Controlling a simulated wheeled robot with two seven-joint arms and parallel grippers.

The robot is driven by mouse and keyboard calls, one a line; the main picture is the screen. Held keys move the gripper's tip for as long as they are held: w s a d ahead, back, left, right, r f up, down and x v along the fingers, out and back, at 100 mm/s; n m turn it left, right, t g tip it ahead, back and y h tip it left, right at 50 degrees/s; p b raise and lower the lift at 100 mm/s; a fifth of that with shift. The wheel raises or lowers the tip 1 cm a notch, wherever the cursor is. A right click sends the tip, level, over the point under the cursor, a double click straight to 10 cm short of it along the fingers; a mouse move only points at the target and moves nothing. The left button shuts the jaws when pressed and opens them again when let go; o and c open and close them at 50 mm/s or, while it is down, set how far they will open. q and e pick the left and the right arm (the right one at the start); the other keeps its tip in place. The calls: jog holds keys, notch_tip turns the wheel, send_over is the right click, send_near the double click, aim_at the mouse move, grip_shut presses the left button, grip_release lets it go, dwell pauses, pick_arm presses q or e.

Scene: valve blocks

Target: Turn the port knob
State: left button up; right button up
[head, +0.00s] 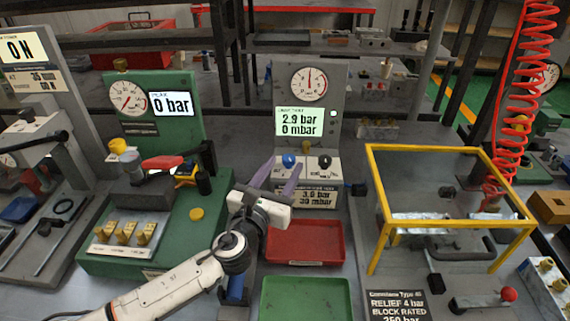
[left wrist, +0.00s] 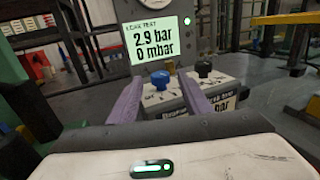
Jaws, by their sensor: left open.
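The leak test stand (head: 330,100) has a front block with a blue knob (head: 289,161) at left and a black knob (head: 324,161) at right. I cannot read which one is marked as port. My left gripper (head: 281,170) is open in front of the block, its purple fingers pointing at the blue knob. In the left wrist view the blue knob (left wrist: 160,79) shows between the two fingers (left wrist: 162,92), beyond them, with no visible contact. The black knob (left wrist: 203,69) is right of the right finger. My right gripper is not in view.
The stand's display (head: 300,122) reads 2.9 bar and 0 mbar. A red tray (head: 305,243) and a green tray (head: 305,300) lie in front. A yellow-framed guard (head: 450,218) stands at right. A green test bench (head: 165,235) is close to my left arm.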

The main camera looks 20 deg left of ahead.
pick_arm(q)
jog(key=shift+w, duration=0.9)
jog(key=c, duration=1.1)
jog(key=shift+d, duration=0.1)
